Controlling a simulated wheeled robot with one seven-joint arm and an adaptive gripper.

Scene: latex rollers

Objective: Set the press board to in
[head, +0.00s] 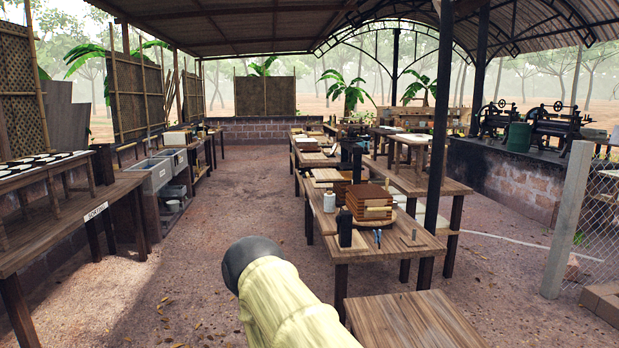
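I cannot tell for certain which thing is the press board. A stack of reddish wooden boards or boxes (368,203) sits on the near wooden table (385,248), right of centre in the head view. A black upright block (345,228) stands at its front left, with a small blue item (378,238) beside it. A dark upright piece stands behind the stack. A pale, black-capped part of my own arm rises from the bottom centre, apart from the table. My gripper is not in view.
A bare wooden tabletop (412,322) is close at the bottom right. A black post (440,130) stands right of the stack. Benches (60,235) and grey sinks (160,175) line the left. Roller machines (555,122) stand on the brick counter at right. The dirt floor (215,215) between is clear.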

